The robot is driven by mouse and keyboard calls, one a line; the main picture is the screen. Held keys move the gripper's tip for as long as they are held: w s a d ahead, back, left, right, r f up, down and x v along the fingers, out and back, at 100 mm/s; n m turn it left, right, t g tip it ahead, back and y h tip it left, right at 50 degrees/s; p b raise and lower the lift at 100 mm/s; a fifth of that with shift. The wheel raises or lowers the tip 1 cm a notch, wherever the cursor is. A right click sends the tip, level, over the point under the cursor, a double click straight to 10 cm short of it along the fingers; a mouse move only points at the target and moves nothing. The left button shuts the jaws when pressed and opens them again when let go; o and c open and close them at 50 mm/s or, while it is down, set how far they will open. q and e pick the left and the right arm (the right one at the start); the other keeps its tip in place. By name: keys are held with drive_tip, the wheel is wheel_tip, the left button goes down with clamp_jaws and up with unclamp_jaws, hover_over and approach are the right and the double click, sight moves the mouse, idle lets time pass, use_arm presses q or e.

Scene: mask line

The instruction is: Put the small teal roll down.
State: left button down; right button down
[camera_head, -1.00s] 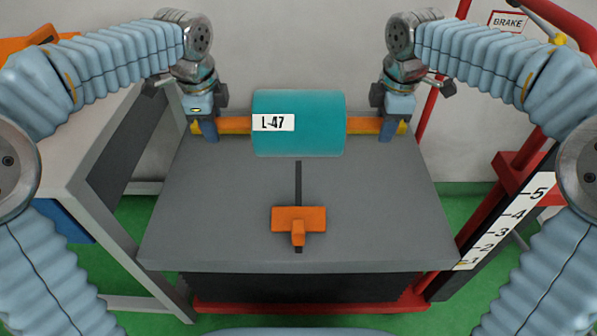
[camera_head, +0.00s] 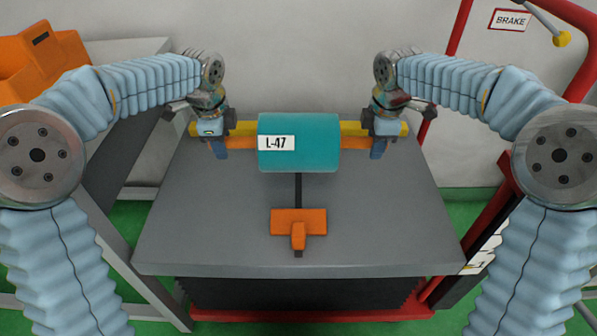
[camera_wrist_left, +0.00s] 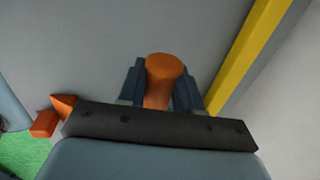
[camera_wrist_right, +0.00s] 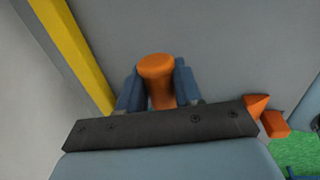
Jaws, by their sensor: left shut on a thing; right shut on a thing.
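The teal roll (camera_head: 310,158) with a white "L-47" label lies crosswise over the rear of the grey table top (camera_head: 220,220). An orange spindle end sticks out on each side. My left gripper (camera_head: 218,145) is shut on the left spindle end, which shows in the left wrist view (camera_wrist_left: 166,70). My right gripper (camera_head: 379,145) is shut on the right spindle end, which shows in the right wrist view (camera_wrist_right: 155,70). The roll looks level. I cannot tell whether its underside touches the table top.
A yellow bar (camera_head: 243,128) runs along the table's rear, behind the roll. An orange T-shaped block (camera_head: 299,222) sits on a dark slot in front of the roll. Red frame posts (camera_head: 453,70) stand at the right. An orange bin (camera_head: 35,60) is at the back left.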

use_arm(q)
drive_tip(key=shift+f, duration=0.1)
use_arm(e)
drive_tip(key=shift+f, duration=0.1)
